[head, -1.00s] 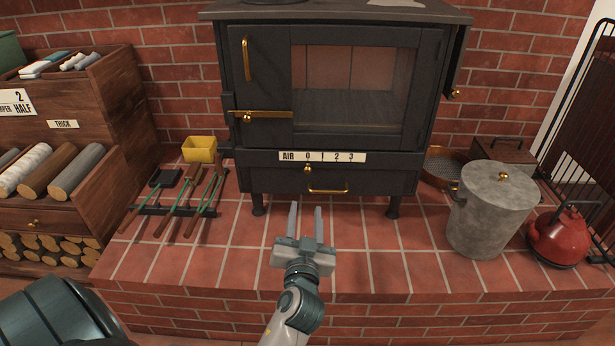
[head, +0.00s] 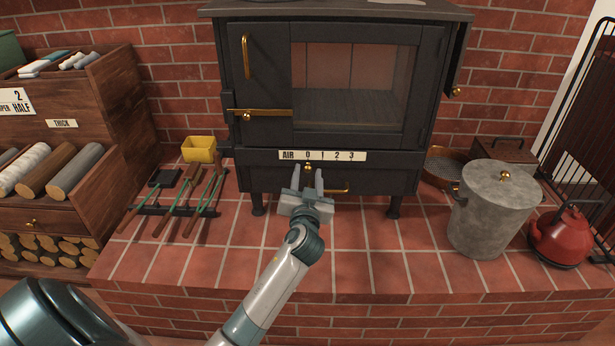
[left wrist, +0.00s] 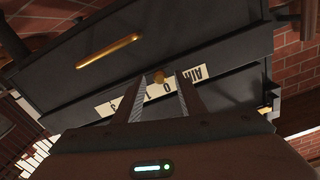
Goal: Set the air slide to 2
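The air slide is a small brass knob (head: 308,168) under the white scale plate (head: 323,156), marked AIR 0 1 2 3, on the front of the black stove. The knob stands below the 0. My left gripper (head: 307,176) is open in front of the stove, its two fingertips on either side of the knob in the head view. In the left wrist view the knob (left wrist: 159,76) shows between the open fingertips (left wrist: 160,82); I cannot tell whether they touch it. The fingers hide part of the plate there. My right gripper is not in view.
A brass drawer handle (head: 338,190) is just right of the gripper, and a brass door latch (head: 262,113) is above. Fire tools (head: 180,203) lie at left. A grey lidded pot (head: 490,210) and red kettle (head: 563,238) stand at right. The front tiles are clear.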

